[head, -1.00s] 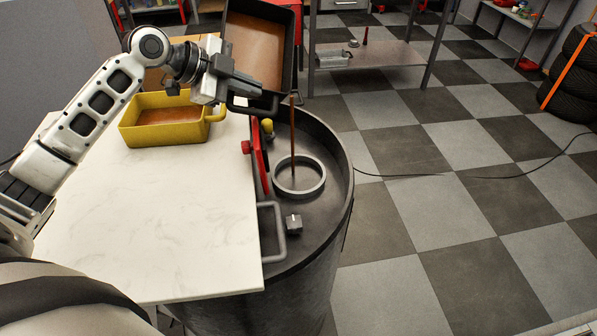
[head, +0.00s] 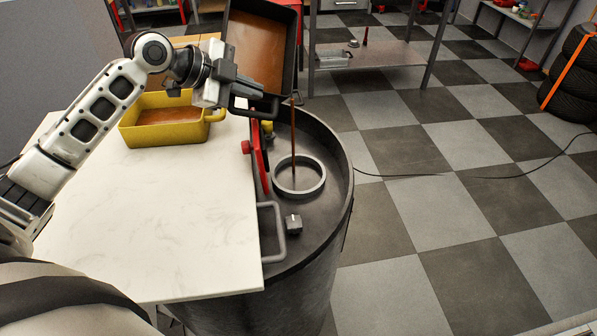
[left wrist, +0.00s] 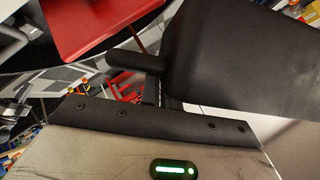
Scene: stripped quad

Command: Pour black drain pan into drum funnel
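In the left wrist view the pan's dark outer wall (left wrist: 240,60) and a black handle bar (left wrist: 130,62) show close up; the fingertips are not clear there. My right gripper is in neither view.
A yellow pan (head: 130,137) with brown liquid stands on the white countertop (head: 180,220), left of the drum. A red-handled tool (head: 260,158), a grey handle (head: 279,228) and a small grey block (head: 293,224) are near the funnel. A metal shelf (head: 375,56) stands behind.

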